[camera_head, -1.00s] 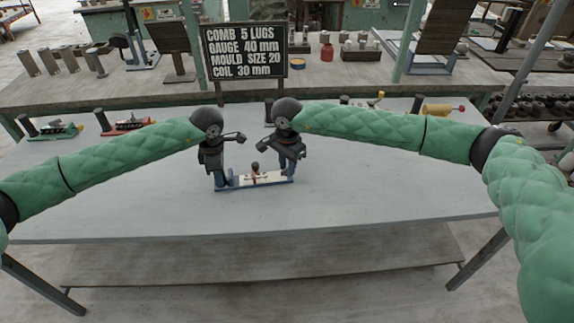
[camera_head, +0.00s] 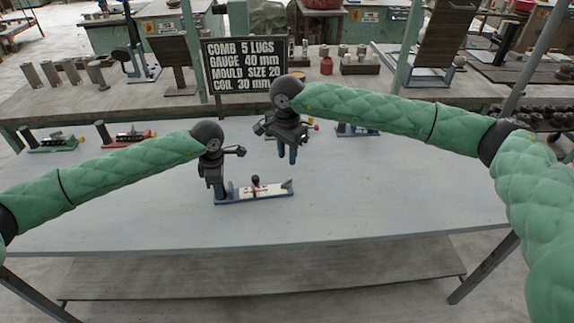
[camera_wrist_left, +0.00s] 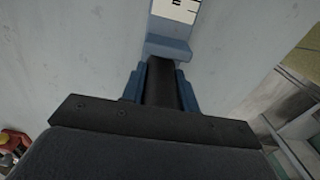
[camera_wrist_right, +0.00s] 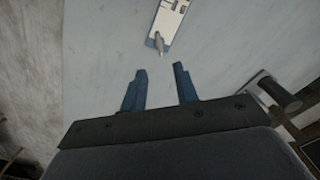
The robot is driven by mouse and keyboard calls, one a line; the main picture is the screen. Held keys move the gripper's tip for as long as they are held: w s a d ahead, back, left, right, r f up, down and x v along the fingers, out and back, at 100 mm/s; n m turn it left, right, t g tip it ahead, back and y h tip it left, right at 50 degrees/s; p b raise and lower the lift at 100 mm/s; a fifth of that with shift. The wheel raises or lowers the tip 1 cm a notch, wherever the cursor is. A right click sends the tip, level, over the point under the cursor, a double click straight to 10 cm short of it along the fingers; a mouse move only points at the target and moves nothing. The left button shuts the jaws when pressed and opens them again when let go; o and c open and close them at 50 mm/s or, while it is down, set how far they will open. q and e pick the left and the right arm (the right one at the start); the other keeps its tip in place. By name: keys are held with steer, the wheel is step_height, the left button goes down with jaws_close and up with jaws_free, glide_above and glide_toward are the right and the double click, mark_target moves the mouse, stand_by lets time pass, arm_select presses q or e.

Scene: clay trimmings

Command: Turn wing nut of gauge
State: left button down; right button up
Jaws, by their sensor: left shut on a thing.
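The gauge (camera_head: 240,198) is a blue base with a white scale strip, lying on the table. A red slider (camera_head: 255,190) with a dark knob stands near its middle. A small grey tilted piece (camera_head: 287,184) at its right end may be the wing nut; it also shows in the right wrist view (camera_wrist_right: 158,42). My left gripper (camera_head: 219,197) is shut on the dark upright handle (camera_wrist_left: 162,82) at the gauge's left end. My right gripper (camera_head: 287,160) is open and empty, above and behind the right end, apart from it. The scale reading is too small to tell.
A black sign (camera_head: 245,66) reading "GAUGE 40 mm" among other lines stands behind. Similar green (camera_head: 52,145) and red (camera_head: 130,137) devices and a blue one (camera_head: 357,131) sit along the table's back edge. The table (camera_head: 400,190) is clear around the gauge.

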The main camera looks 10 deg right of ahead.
steer(key=shift+r, duration=0.95)
arm_select(q)
steer(key=c, duration=1)
jaws_free()
steer(key=shift+r, duration=0.1)
